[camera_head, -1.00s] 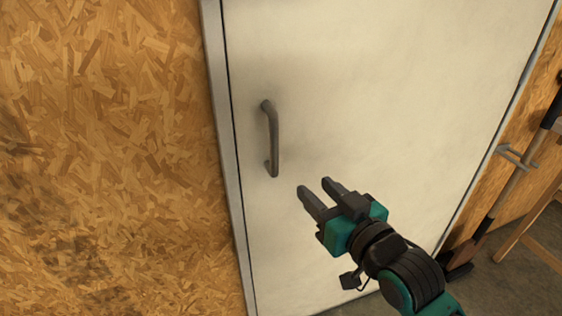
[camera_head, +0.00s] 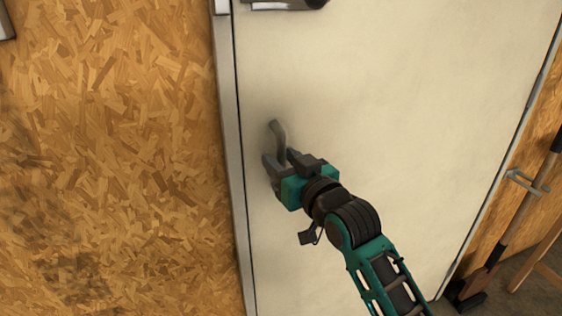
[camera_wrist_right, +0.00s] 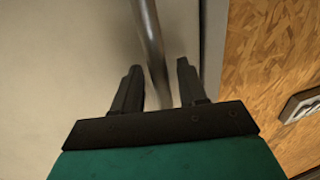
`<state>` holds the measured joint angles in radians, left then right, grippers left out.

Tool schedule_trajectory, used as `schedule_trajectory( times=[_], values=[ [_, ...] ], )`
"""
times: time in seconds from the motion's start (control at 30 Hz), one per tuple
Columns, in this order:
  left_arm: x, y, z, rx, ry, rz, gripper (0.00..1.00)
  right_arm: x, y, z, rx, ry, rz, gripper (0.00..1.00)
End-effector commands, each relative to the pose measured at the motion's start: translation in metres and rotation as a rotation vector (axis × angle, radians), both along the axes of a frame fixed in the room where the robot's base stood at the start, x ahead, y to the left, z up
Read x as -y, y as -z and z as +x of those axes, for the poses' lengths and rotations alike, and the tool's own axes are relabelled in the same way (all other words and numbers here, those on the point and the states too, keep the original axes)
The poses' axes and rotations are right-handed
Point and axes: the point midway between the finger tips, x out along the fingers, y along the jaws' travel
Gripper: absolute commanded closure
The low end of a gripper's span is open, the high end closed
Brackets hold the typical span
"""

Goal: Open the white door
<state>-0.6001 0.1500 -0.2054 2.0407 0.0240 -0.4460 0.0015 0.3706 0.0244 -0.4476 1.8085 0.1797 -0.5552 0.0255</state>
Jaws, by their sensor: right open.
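The white door (camera_head: 400,110) is shut in its grey frame and fills the middle of the head view. Its curved grey metal pull handle (camera_head: 277,133) is near the door's left edge; the gripper hides its lower part. My right gripper (camera_head: 279,158) is open at the handle, with one finger on each side of it. In the right wrist view the handle (camera_wrist_right: 150,42) runs down between the two spread fingertips (camera_wrist_right: 158,68), and neither finger clearly touches it. My left gripper is not in view.
A chipboard wall (camera_head: 110,160) stands left of the door. A dark fitting (camera_head: 285,4) is at the door's top left. A long-handled tool (camera_head: 505,225) leans in a bracket on the right, near a wooden leg (camera_head: 540,262).

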Motion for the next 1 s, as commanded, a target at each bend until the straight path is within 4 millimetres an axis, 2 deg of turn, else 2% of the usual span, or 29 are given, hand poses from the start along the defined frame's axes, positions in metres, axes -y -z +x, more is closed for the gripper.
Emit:
schedule_trajectory(
  times=[0.4, 0.83, 1.0],
  values=[
    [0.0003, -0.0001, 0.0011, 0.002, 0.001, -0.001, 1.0, -0.0041, -0.0003, 0.0065, 0.0, -0.001, 0.0, 0.58],
    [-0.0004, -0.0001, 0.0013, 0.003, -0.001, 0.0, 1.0, -0.0039, 0.0, 0.0063, 0.0, 0.0, 0.0, 0.99],
    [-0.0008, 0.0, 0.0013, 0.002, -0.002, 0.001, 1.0, -0.0039, 0.0001, 0.0063, 0.0, 0.0, 0.0, 1.0]
  ],
)
